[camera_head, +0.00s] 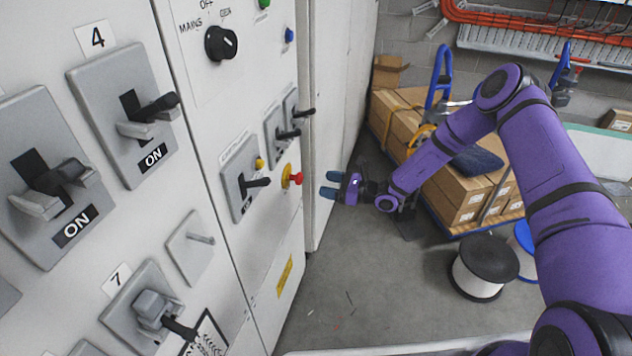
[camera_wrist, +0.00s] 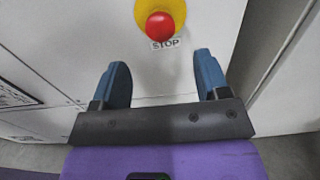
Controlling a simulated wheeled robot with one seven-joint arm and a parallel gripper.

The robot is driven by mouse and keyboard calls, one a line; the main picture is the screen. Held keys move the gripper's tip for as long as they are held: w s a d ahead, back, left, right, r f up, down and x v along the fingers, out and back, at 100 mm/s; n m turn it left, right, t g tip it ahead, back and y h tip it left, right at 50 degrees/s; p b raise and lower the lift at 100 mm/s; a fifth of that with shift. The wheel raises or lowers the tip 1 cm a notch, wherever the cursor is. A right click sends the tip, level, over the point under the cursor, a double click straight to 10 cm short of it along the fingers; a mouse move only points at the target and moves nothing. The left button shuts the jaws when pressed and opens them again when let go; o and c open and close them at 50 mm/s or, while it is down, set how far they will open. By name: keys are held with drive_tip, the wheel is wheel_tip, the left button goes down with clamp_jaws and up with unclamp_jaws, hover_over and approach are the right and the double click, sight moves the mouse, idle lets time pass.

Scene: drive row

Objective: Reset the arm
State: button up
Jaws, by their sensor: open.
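My purple arm reaches in from the right in the head view. My gripper (camera_head: 328,184) is open and empty in front of the cabinet, a little to the right of the red stop button (camera_head: 297,178). In the wrist view, the two blue fingers of my gripper (camera_wrist: 162,82) stand wide apart. The red stop button (camera_wrist: 160,26) on its yellow base shows beyond and between the fingertips, with the word STOP below it. The fingers appear clear of the button.
A grey panel with switches (camera_head: 124,115) and a black rotary knob (camera_head: 221,43) fills the left. Lever switches (camera_head: 257,183) stick out near my gripper. Cardboard boxes (camera_head: 455,195) on a blue cart and a cable spool (camera_head: 484,267) stand right. Grey floor (camera_head: 345,285) lies clear between.

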drive_tip(key=shift+s+d, duration=0.25)
drive_tip(key=shift+d, duration=0.4)
drive_tip(key=s+d+r+n+g+h, duration=0.25)
drive_tip(key=s+r+n, duration=0.25)
drive_tip(key=r, duration=0.5)
drive_tip(key=s+d+r+n+g+h, duration=0.1)
drive_tip(key=s+r+n+g+h, duration=0.3)
drive_tip(key=r, duration=0.6)
drive_tip(key=s+d+r+n+g+h, duration=0.1)
drive_tip(key=s+d+r+n, duration=0.1)
drive_tip(key=s+r+n, duration=0.65)
drive_tip(key=s+d+r+n+t+h, duration=0.1)
drive_tip(key=s+d+r+t+h, duration=0.1)
drive_tip(key=s+d+r, duration=0.3)
drive_tip(key=s+d+r+n+t+h, duration=0.2)
drive_tip(key=s+d+r+h, duration=0.2)
drive_tip(key=s, duration=0.6)
drive_tip(key=s+d+r+n+t+h, duration=0.1)
drive_tip(key=s+d+r+t+h, duration=0.1)
drive_tip(key=s+d+r, duration=0.4)
drive_tip(key=s+r+h, duration=0.1)
drive_tip(key=s, duration=0.1)
drive_tip(key=shift+s+d+r, duration=0.3)
drive_tip(key=shift+d+r, duration=0.05)
drive_tip(key=shift+n+t+h, duration=0.25)
drive_tip(key=shift+c, duration=0.3)
